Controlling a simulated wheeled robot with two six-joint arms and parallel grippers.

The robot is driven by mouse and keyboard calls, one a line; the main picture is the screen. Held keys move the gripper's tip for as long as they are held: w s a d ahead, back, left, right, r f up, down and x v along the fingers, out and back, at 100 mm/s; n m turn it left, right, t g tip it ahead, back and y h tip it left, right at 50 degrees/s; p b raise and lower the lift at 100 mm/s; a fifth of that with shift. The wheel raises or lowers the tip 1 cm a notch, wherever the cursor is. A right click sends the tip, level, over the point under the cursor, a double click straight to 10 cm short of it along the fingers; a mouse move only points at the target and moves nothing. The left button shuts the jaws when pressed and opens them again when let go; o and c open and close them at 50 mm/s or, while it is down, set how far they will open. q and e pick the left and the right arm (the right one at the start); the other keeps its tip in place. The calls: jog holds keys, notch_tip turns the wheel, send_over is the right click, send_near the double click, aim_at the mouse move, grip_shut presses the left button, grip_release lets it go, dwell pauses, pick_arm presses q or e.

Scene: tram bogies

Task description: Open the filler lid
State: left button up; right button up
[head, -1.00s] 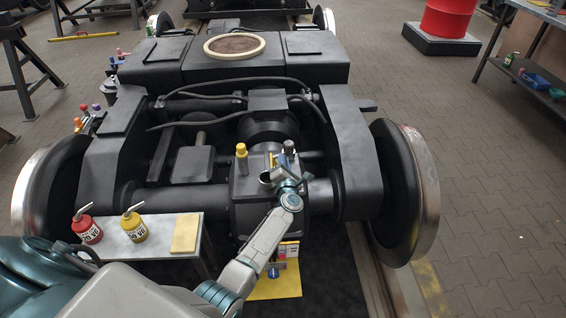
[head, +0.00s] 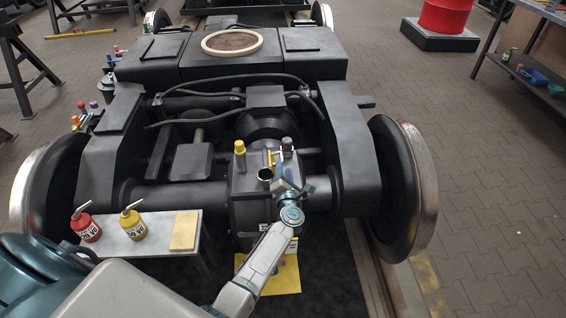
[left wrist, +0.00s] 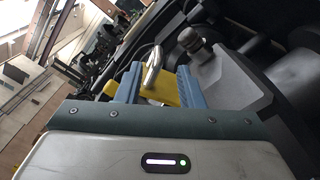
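The gearbox (head: 245,205) sits in the middle of the black bogie. On its top is a short filler neck (head: 265,174) with a dark round mouth. A narrow yellow piece (head: 270,157), possibly the lid, stands upright just behind it. My left gripper (head: 284,184) is at the right front of the neck, close to it. In the left wrist view its blue fingers (left wrist: 156,88) are spread apart. A yellow part (left wrist: 163,84) and a shiny curved metal part (left wrist: 152,66) show between them; I cannot tell whether they touch. My right gripper is not in view.
A yellow-topped plug (head: 240,150) stands left of the neck and a dark-grey cap (head: 287,144) behind right. A small bench (head: 155,245) holds a red oil can (head: 85,226), a yellow oil can (head: 133,224) and a yellow pad (head: 185,231). Wheels flank the bogie.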

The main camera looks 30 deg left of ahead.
pick_arm(q)
jog(key=v, duration=0.5)
jog(key=shift+s, duration=0.2)
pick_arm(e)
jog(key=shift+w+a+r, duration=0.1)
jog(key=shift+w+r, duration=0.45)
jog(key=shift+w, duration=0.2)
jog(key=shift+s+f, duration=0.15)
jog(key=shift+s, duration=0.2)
